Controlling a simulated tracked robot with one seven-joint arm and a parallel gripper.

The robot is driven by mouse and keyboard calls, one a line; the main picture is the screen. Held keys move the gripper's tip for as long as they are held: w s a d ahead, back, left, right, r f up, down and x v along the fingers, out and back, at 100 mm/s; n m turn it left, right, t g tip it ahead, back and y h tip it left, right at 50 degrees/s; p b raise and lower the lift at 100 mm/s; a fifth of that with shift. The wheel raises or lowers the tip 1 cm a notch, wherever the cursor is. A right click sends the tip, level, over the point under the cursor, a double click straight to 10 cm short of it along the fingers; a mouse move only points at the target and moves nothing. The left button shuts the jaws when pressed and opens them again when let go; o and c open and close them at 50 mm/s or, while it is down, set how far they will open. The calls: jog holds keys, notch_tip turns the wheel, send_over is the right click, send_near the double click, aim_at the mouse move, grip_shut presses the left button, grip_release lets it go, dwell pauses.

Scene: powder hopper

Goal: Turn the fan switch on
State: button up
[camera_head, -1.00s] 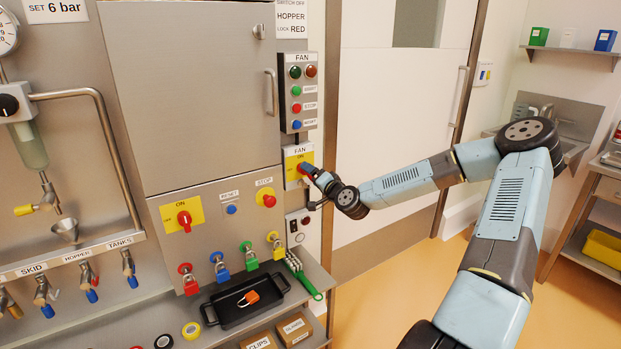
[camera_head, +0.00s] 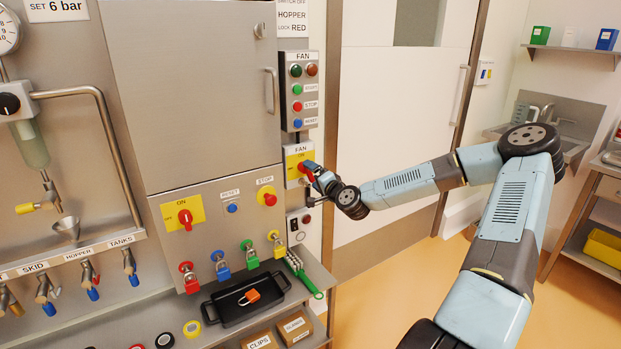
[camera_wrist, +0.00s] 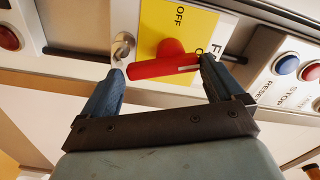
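The fan switch is a red handle (camera_wrist: 160,67) on a yellow plate (camera_wrist: 208,20) marked OFF and ON. In the wrist view the handle lies lengthwise between my two fingers, and its white-marked end points toward the partly hidden ON mark. My gripper (camera_wrist: 162,64) is open wide, one blue finger by each end of the handle. The right finger seems to touch its end; I cannot tell whether the left one does. In the head view the yellow plate (camera_head: 292,160) is partly hidden behind my gripper (camera_head: 311,175).
A metal ring (camera_wrist: 122,46) sticks out beside the left finger. The fan button box (camera_head: 297,92) is above the switch. A similar red switch (camera_head: 185,217) and a red stop button (camera_head: 267,198) are on the cabinet to the left.

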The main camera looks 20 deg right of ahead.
jog(key=shift+o, duration=0.7)
jog(key=v, duration=1.3)
jog(key=shift+s, duration=0.35)
jog(key=shift+d, duration=0.15)
jog(key=shift+c, duration=0.2)
